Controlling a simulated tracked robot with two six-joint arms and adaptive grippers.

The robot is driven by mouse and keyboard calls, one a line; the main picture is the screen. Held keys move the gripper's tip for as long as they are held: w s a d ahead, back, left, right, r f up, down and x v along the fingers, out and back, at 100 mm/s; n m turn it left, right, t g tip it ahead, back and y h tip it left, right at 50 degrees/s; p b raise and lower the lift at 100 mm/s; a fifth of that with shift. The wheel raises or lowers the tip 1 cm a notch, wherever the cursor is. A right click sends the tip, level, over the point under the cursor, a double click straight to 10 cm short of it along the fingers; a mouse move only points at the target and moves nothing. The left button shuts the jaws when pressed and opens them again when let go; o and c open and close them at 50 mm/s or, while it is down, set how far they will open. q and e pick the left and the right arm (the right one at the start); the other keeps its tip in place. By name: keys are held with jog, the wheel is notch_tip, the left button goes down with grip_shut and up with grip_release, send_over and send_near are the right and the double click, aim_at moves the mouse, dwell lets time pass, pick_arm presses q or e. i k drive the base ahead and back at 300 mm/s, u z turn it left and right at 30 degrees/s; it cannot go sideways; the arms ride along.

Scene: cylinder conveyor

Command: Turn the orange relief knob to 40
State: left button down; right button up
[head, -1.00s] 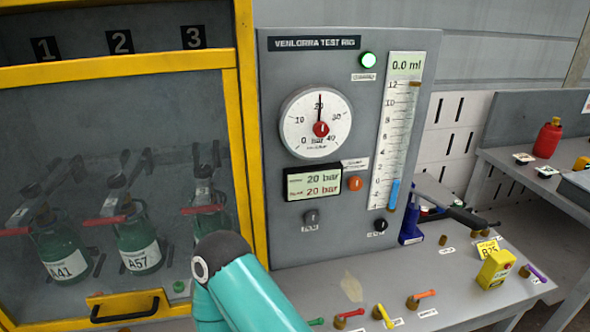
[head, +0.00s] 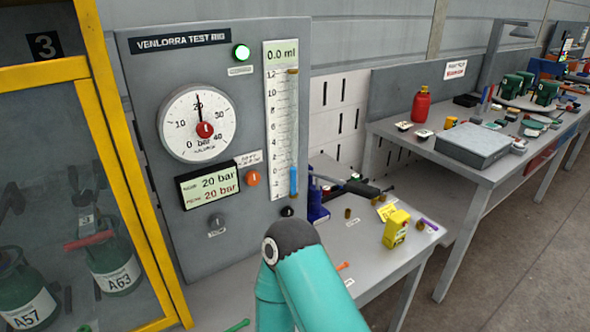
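The orange relief knob (head: 252,179) is a small round knob on the grey test rig panel (head: 225,262), right of the digital display (head: 209,186). The display shows 20 bar on both lines, the lower one in red. The round gauge (head: 181,141) above has its needle pointing up at 20, on a scale to 40. A teal link of my own arm with a dark joint is in front of the bench, below the knob and apart from it. Neither gripper shows in the head view.
A grey knob (head: 217,221) and a black knob (head: 287,211) sit lower on the panel. A vertical ml tube scale (head: 283,120) is to the right. A yellow-framed cabinet (head: 110,140) with bottles stands left. A yellow box (head: 397,229) stands on the bench.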

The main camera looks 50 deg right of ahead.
aim_at(253, 178)
jog(key=z, duration=0.7)
jog(key=k, duration=0.55)
jog(key=z, duration=0.3)
jog(key=i, duration=0.5)
jog(key=u, duration=0.2)
jog(key=k, duration=0.85)
jog(key=z, duration=0.2)
jog(key=i, duration=0.8)
